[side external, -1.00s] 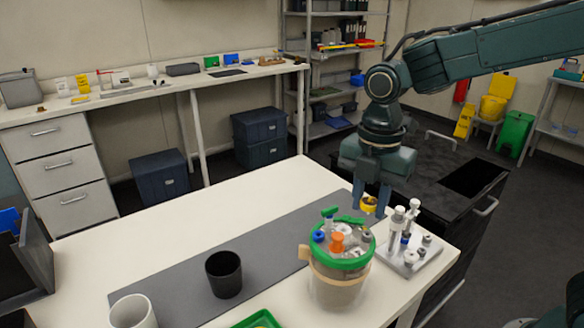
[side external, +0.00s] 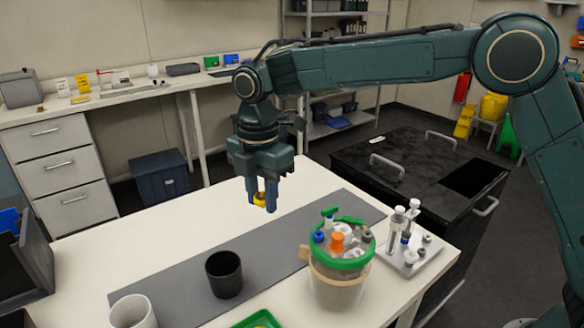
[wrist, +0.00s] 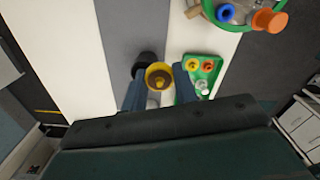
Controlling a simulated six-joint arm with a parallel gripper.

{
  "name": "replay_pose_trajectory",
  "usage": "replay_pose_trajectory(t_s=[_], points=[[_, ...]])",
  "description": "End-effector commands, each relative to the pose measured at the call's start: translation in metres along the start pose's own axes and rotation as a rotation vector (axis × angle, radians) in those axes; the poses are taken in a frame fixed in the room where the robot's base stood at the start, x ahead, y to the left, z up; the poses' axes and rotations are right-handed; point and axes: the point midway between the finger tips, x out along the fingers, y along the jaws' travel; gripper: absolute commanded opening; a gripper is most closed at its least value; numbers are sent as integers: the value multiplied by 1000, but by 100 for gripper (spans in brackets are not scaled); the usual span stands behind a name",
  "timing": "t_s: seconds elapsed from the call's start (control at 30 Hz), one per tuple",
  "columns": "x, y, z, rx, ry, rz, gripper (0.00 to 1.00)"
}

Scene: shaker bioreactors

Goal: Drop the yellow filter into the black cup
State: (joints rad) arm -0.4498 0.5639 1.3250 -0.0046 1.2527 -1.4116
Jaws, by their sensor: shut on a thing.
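The yellow filter (side external: 260,199) is a small ring-shaped piece held between the fingertips of my gripper (side external: 262,200). My gripper is shut on it, pointing down, above the far part of the grey mat. In the wrist view the yellow filter (wrist: 158,76) sits between the two fingers with a darker centre. The black cup (side external: 224,276) stands upright and open on the grey mat, below and left of my gripper in the side view. In the wrist view the black cup (wrist: 149,60) is partly hidden behind the filter.
A bioreactor vessel with a green ring (side external: 338,270) stands right of the black cup. A metal stand with fittings (side external: 404,252) is behind it. A white cup (side external: 133,313) and a green tray (side external: 258,319) are at the front. The grey mat (side external: 172,280) is clear around the cup.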

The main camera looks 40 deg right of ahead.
Motion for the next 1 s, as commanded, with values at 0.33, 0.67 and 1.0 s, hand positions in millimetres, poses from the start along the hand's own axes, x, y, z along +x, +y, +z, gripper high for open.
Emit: replay_pose_trajectory(t_s=[0.33, 0.67, 1.0], points=[[18, 41, -43, -2, 0, 0, 5], [22, 50, -54, 0, 0, 0, 5], [30, 49, -53, 0, -1, -2, 5]])
